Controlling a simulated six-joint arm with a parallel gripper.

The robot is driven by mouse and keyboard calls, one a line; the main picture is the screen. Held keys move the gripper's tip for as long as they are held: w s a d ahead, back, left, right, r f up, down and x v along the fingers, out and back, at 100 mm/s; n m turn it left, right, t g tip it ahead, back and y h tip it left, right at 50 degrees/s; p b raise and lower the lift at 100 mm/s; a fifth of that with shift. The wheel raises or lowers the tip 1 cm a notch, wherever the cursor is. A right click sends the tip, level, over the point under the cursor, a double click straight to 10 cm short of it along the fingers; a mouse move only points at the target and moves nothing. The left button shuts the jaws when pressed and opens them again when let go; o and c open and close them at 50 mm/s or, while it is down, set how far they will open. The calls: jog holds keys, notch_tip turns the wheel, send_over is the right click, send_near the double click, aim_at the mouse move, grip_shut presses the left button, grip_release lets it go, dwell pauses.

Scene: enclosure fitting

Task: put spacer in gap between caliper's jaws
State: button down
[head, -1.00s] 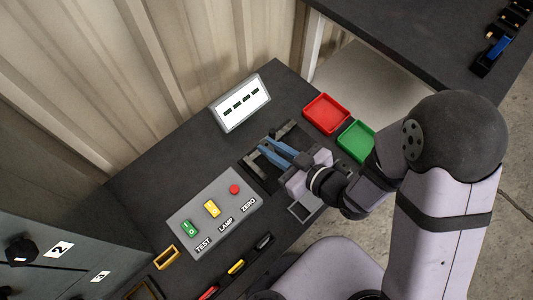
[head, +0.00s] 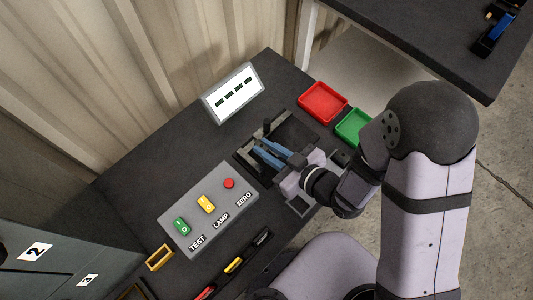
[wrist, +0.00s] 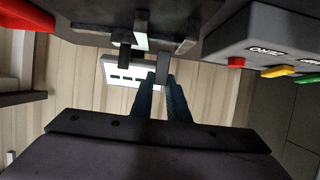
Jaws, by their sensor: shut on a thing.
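My gripper (head: 257,151) has two blue fingers, close together over the dark caliper fixture (head: 287,126) on the bench. In the wrist view the blue fingertips (wrist: 158,77) point towards the caliper. A pale bar of the caliper (wrist: 141,25) shows there with dark blocks on either side. One dark block (wrist: 163,68) is right at the fingertips, the other (wrist: 125,57) stands to the left. I cannot tell which block is a jaw or the spacer. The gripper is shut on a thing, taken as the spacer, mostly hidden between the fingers.
A control box (head: 208,210) with green, yellow and red buttons stands left of the fixture. A white display (head: 233,93) is behind. A red tray (head: 322,101) and a green tray (head: 354,127) lie to the right. Coloured tools (head: 233,265) lie along the front.

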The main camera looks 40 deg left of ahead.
jog(key=shift+f+b, duration=0.4)
jog(key=shift+f, duration=1.65)
jog(key=shift+f, duration=0.15)
jog(key=c, duration=2)
grip_release()
jog(key=shift+d+r, duration=0.1)
jog(key=shift+r, duration=0.1)
jog(key=p+v, duration=0.9)
jog(key=v, duration=0.2)
jog(key=shift+d, duration=0.4)
